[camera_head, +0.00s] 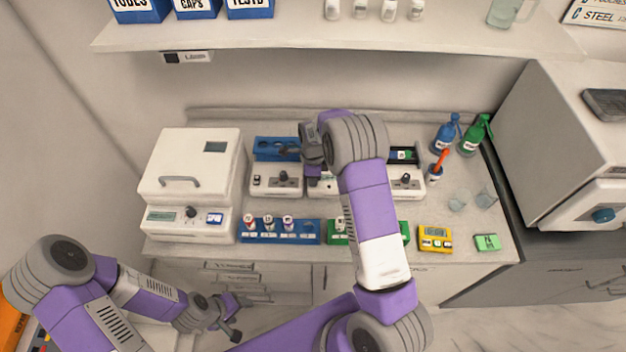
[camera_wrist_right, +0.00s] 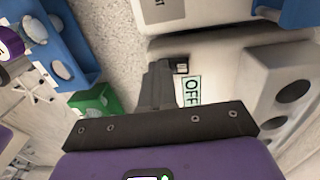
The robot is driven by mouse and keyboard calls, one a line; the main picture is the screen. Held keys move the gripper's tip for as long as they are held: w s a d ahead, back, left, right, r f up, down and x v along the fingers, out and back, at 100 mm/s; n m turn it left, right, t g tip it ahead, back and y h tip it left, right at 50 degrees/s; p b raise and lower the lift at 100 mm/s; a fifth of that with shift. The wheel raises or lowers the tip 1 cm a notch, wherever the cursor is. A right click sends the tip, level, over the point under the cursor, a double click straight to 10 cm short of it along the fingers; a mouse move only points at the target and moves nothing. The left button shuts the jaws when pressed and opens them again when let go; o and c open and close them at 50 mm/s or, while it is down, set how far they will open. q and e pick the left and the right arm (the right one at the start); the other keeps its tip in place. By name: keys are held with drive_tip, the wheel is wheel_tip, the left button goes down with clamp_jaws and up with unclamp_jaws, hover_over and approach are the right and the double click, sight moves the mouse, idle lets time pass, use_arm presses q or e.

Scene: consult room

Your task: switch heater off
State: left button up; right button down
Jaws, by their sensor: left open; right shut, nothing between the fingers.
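Three white heater units stand in a row on the bench: a left one (camera_head: 277,186), a middle one (camera_head: 327,188) mostly hidden by my right arm, and a right one (camera_head: 407,186). My right gripper (camera_head: 313,176) is over the middle one. In the right wrist view, my right gripper (camera_wrist_right: 158,90) is shut and empty, its fingertips beside a small dark switch (camera_wrist_right: 181,68) on a white unit. An "OFF" label (camera_wrist_right: 191,90) shows next to the switch; whether the fingers touch it I cannot tell. My left gripper (camera_head: 236,318) is open and empty, low in front of the bench.
A blue tube rack (camera_head: 268,238) and a partly hidden green rack (camera_head: 404,232) stand in front of the heaters. A white machine (camera_head: 187,165) is at left. Yellow (camera_head: 435,246) and green (camera_head: 487,242) devices, spray bottles (camera_head: 446,136) and beakers are at right. A shelf (camera_head: 290,38) hangs above.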

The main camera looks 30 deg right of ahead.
drive_tip(key=shift+s+f, duration=0.15)
drive_tip(key=shift+f, duration=0.25)
drive_tip(key=shift+r+p, duration=0.45)
drive_tip(key=shift+r, duration=0.1)
drive_tip(key=r+p, duration=0.1)
drive_tip(key=r, duration=0.1)
drive_tip(key=r+p, duration=0.1)
drive_tip(key=r, duration=0.1)
drive_tip(key=shift+s+a+r+p, duration=0.15)
drive_tip(key=shift+a+r+p, duration=0.1)
drive_tip(key=shift+p, duration=0.15)
wheel_tip(320, 180, up, 9)
drive_tip(key=s+b, duration=0.1)
drive_tip(key=shift+s+a, duration=0.4)
